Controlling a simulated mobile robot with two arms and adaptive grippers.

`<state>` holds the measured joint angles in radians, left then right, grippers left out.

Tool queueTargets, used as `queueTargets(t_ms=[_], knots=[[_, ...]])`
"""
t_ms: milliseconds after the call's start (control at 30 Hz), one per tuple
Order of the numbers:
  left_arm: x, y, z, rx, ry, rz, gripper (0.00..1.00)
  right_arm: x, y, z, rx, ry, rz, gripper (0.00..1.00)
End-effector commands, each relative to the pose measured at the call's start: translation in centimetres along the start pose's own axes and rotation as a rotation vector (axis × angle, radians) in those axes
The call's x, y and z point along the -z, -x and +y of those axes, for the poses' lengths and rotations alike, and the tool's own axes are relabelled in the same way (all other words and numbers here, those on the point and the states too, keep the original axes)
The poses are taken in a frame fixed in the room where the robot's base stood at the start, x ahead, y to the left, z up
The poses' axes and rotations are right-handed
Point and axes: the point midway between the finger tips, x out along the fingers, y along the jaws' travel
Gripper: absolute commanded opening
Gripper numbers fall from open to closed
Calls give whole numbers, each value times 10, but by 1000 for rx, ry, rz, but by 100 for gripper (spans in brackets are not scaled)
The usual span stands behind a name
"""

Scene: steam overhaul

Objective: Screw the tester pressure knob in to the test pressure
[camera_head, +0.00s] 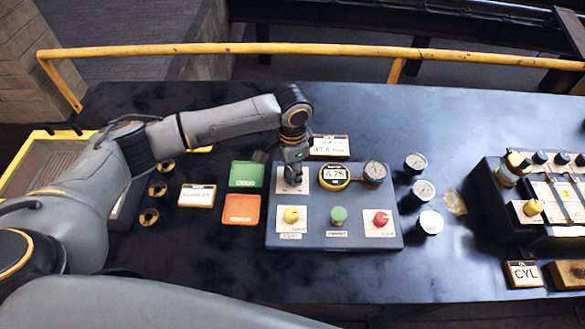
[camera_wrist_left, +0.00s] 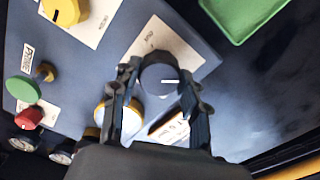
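The tester is a blue-grey box (camera_head: 360,236) in the middle of the table. Its pressure knob, dark grey with a white mark, shows in the left wrist view (camera_wrist_left: 158,76) on a white label plate. My left gripper (camera_head: 293,172) is over this knob at the tester's back left corner and hides most of it in the head view. In the left wrist view the gripper's fingers (camera_wrist_left: 160,88) stand on both sides of the knob and appear to touch it. A round yellow-rimmed display (camera_head: 334,177) seems to read 4.75. My right gripper is out of view.
The tester also carries a gauge (camera_head: 374,172) and yellow (camera_head: 291,215), green (camera_head: 338,214) and red (camera_head: 381,218) knobs. Green (camera_head: 246,174) and orange (camera_head: 241,210) trays lie to its left. Loose gauges (camera_head: 423,190) and a second panel (camera_head: 530,215) stand to its right.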

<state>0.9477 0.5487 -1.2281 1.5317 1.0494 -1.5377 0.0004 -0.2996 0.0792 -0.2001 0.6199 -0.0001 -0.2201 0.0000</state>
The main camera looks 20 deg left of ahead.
Motion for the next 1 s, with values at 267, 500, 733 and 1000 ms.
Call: queueTargets(t_ms=[267,500,733,1000], knots=[[0,2,0,-3,-97,-1,13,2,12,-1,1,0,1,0],[0,0,0,-2,-131,0,13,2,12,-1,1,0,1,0],[0,0,0,-2,-131,0,67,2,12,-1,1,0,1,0],[0,0,0,-1,-130,0,67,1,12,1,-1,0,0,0]])
